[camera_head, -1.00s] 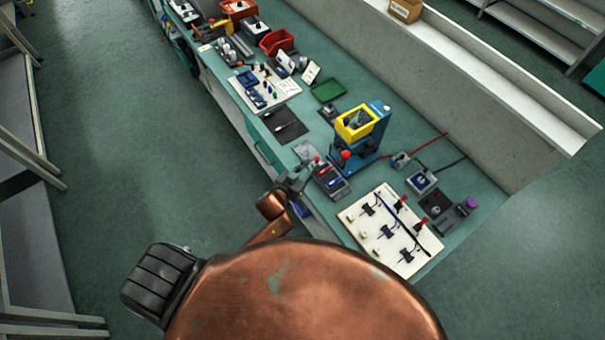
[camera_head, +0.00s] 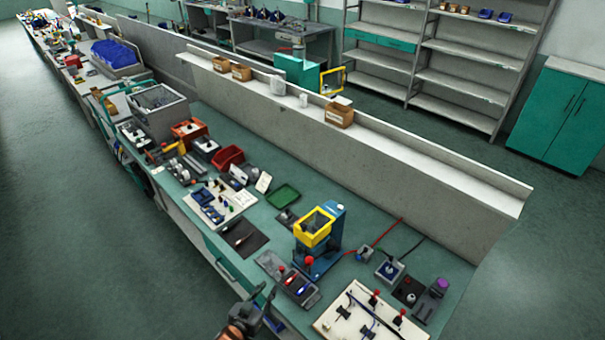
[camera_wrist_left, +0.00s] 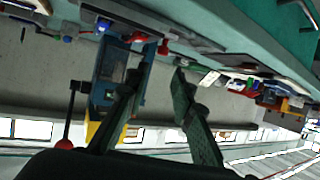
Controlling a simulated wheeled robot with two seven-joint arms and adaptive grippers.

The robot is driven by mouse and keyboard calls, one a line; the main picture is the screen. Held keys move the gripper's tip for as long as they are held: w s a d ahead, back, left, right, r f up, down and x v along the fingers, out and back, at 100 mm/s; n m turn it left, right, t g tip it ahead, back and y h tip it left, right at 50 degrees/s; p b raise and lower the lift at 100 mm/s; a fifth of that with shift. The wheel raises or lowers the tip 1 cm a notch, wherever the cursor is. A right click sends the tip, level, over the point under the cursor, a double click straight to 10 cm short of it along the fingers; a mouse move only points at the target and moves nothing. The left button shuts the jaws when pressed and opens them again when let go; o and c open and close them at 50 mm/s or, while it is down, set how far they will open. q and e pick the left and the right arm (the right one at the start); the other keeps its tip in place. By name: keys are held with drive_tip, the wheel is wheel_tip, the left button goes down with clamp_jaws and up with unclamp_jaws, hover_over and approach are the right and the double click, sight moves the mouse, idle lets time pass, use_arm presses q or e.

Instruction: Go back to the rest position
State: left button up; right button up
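My left gripper (camera_head: 266,308) shows at the bottom of the head view, at the front edge of the green bench (camera_head: 345,262). In the left wrist view its two dark fingers (camera_wrist_left: 158,78) stand apart with nothing held between them. The blue press with the yellow guard (camera_head: 313,229) stands on the bench beyond the gripper. The press also shows behind the left finger in the left wrist view (camera_wrist_left: 104,66), tilted in that picture. My right gripper is in neither view.
A dark tray with red and blue tools (camera_head: 291,281) lies near the front edge. A white board with black clamps (camera_head: 345,318) lies to the right. A red bin (camera_head: 229,158) and a green tray (camera_head: 283,197) stand farther left. The aisle floor (camera_head: 75,230) at left is clear.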

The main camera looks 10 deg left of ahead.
use_arm(q)
drive_tip(key=s+a+f+n+g+y, duration=0.15)
drive_tip(key=s+a+g, duration=0.4)
drive_tip(key=s, duration=0.75)
drive_tip(key=s+a+f+g+y, duration=0.15)
drive_tip(key=s+a+g, duration=0.35)
drive_tip(key=s, duration=0.8)
wheel_tip(320, 180, down, 32)
drive_tip(key=s+b, duration=0.2)
drive_tip(key=s+f+m+g+b, duration=0.1)
drive_tip(key=s+f, duration=1.8)
drive_tip(key=shift+s+d+g+h+b, duration=0.15)
drive_tip(key=shift+d+g+h+b, duration=0.15)
drive_tip(key=shift+g+h, duration=0.1)
